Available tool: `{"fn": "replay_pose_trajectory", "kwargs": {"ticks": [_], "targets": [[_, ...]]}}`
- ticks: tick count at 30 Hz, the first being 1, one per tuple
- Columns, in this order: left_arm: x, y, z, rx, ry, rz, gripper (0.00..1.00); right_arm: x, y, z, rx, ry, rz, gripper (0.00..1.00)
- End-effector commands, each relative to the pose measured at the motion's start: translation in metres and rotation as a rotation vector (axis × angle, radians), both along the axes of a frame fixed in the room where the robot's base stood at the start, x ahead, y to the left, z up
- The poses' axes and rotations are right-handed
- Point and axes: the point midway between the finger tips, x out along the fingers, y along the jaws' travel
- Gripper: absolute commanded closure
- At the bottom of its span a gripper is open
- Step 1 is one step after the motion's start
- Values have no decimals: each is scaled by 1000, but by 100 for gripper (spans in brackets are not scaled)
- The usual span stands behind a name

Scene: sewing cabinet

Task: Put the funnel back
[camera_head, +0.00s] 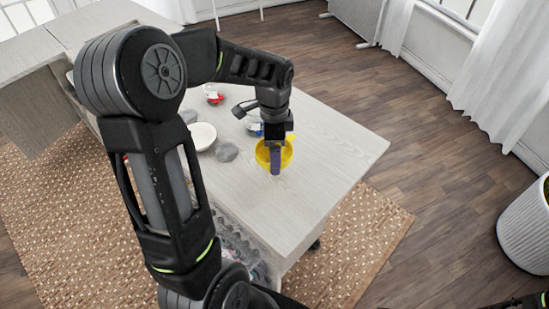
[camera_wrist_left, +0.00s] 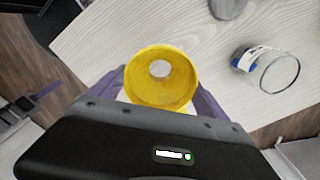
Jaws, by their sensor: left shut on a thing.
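The yellow funnel (camera_head: 288,155) is held at the right part of the pale wooden cabinet top (camera_head: 335,145). My left gripper (camera_head: 275,165) is shut on it, with its purple fingers pointing down. In the left wrist view, the funnel (camera_wrist_left: 155,93) sits between the two purple fingers of the left gripper (camera_wrist_left: 158,98), its wide mouth facing the camera and a pale round hole showing inside. I cannot tell whether its lower end touches the wood. My right gripper is not in view.
A white bowl (camera_head: 202,135), a grey rounded thing (camera_head: 227,152) and a red item (camera_head: 213,95) stand left of the funnel. A clear glass with blue contents (camera_wrist_left: 270,68) is close by. The front and right of the top are clear. A ribbed white planter (camera_head: 525,225) stands on the floor.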

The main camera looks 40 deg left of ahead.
Motion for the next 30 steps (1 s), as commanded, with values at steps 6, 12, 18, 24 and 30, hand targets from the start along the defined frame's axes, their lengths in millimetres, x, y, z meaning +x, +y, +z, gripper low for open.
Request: {"fn": "replay_pose_trajectory", "kwargs": {"ticks": [6,12,18,24,30], "targets": [[-1,0,-19,0,4,0,51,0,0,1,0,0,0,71],[0,0,-37,0,0,0,51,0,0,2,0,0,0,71],[0,0,-37,0,-1,0,51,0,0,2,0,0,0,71],[0,0,-40,0,-1,0,10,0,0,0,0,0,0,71],[0,0,-40,0,0,0,0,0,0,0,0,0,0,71]]}}
